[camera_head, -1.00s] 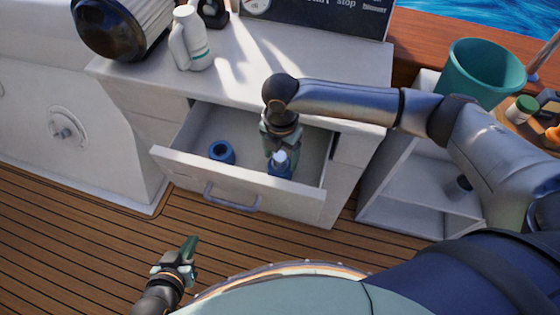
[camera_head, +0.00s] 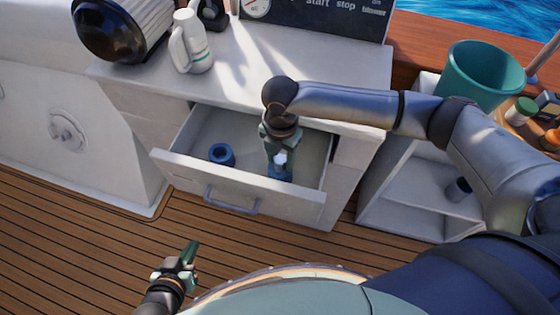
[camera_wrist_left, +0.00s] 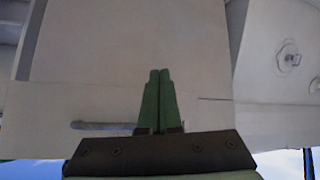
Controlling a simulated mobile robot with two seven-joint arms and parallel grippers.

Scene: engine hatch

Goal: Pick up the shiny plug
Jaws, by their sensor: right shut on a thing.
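The shiny plug (camera_head: 281,159) has a pale, bright top and sits at a blue ring-like base (camera_head: 280,174) in the open drawer (camera_head: 240,184), on its right side. My right gripper (camera_head: 280,161) points down into the drawer and is shut on the plug; its fingers hide part of it. A second blue ring-shaped part (camera_head: 221,154) lies in the drawer to the left, apart from the gripper. My left gripper (camera_head: 189,252) is low over the deck, away from the drawer. In the left wrist view its green fingers (camera_wrist_left: 159,100) are together with nothing between them.
The drawer's front panel and handle (camera_head: 231,202) stick out over the wooden deck (camera_head: 90,235). A white jug (camera_head: 190,45) stands on the counter above. An open shelf (camera_head: 415,200) and a teal bucket (camera_head: 482,75) are to the right.

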